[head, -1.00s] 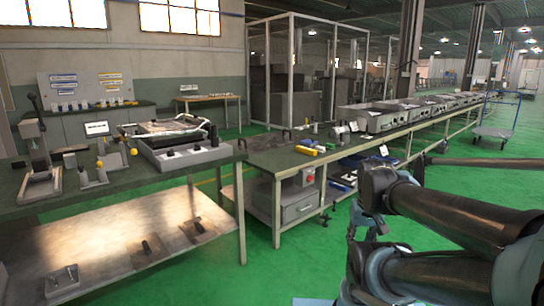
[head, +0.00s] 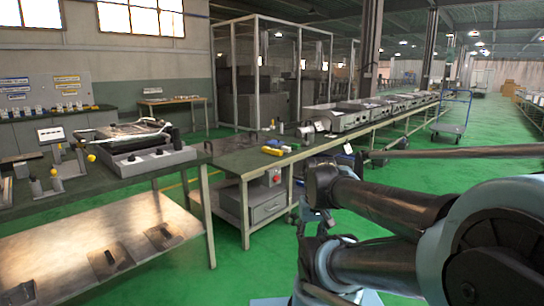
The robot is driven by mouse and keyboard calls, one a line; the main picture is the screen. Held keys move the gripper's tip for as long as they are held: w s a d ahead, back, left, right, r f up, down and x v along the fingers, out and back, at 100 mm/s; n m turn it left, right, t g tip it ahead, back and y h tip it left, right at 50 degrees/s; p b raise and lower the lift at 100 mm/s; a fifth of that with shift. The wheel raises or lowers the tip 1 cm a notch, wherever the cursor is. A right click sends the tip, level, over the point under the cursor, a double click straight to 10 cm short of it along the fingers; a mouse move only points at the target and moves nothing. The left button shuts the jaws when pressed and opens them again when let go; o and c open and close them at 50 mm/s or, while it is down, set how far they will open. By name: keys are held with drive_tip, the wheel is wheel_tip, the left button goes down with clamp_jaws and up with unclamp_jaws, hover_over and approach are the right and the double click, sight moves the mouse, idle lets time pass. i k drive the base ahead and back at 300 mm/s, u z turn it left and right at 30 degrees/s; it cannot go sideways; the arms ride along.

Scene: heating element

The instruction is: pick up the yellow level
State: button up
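My gripper (head: 314,222) seems to be the jointed parts below my folded dark arm, in front of the workbench and well short of the yellow object. It is partly covered by my arm, and its fingers are not clear. The yellow object is apart from my arm.
A blue item (head: 285,148) lies beside the yellow object. A left workbench (head: 120,175) holds fixtures and has a lower shelf. Grey units (head: 335,118) line the long bench. A trolley (head: 450,125) stands at the right. Green floor (head: 480,170) is open there.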

sight(274, 152)
drive_tip(key=u, duration=0.1)
drive_tip(key=i, duration=3.15)
drive_tip(key=z, duration=0.2)
